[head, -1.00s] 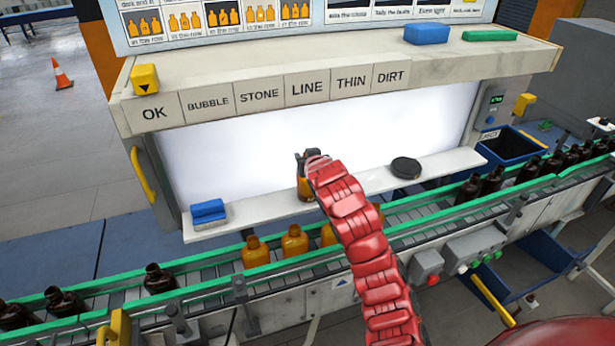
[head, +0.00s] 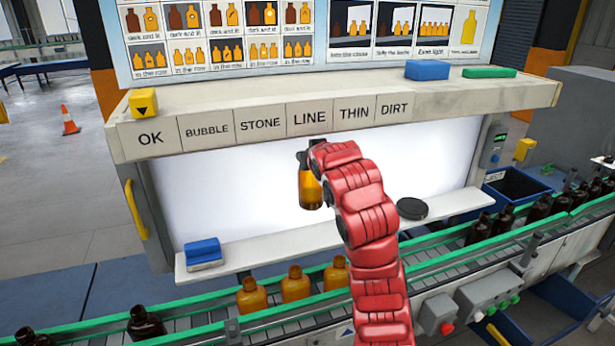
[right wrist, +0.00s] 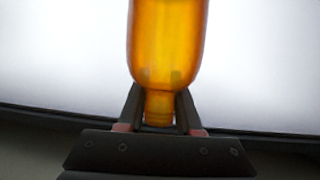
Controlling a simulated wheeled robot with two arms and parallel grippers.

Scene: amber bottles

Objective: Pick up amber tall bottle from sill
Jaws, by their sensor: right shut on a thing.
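The amber tall bottle (head: 310,190) hangs in front of the lit white panel, above the white sill (head: 345,225) and apart from it. My right gripper (head: 312,150) is shut on the bottle near its top; the red arm partly hides the gripper in the head view. In the right wrist view the bottle (right wrist: 167,45) glows orange against the light, with its neck between the two dark fingers (right wrist: 160,112). My left gripper is not in view.
A blue block (head: 203,252) and a black round disc (head: 412,208) lie on the sill. Below, amber bottles (head: 295,284) and dark bottles (head: 146,322) stand on the green-railed conveyor. A labelled shelf (head: 330,115) overhangs the lit panel.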

